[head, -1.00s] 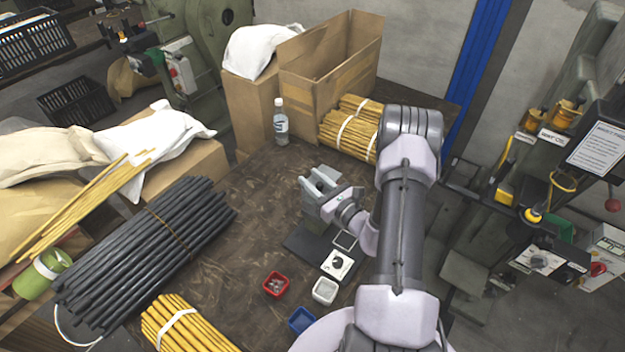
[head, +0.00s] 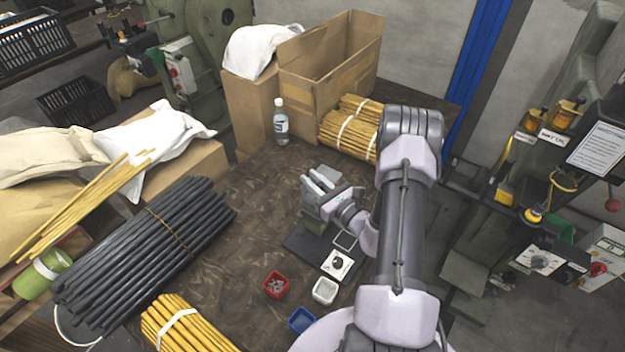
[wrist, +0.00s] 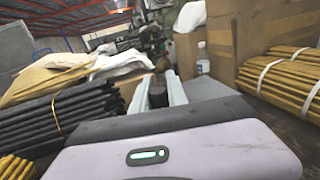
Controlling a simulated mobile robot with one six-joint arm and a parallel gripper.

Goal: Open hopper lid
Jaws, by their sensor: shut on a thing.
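My gripper (head: 316,186) is low over the table, at the small machine on a dark base plate (head: 304,243). In the wrist view my gripper (wrist: 158,92) has its two pale fingers on either side of a dark, round knob (wrist: 157,97). The fingers are shut on this knob, which looks like the handle of the hopper lid. A flat grey plate (head: 329,174) shows just behind the fingers in the head view. I cannot tell for sure whether it is the lid. My gripper and wrist hide most of the hopper.
Black rods (head: 150,245) lie left. A bottle (head: 281,125), an open carton (head: 325,75) and yellow rods (head: 345,130) stand behind.

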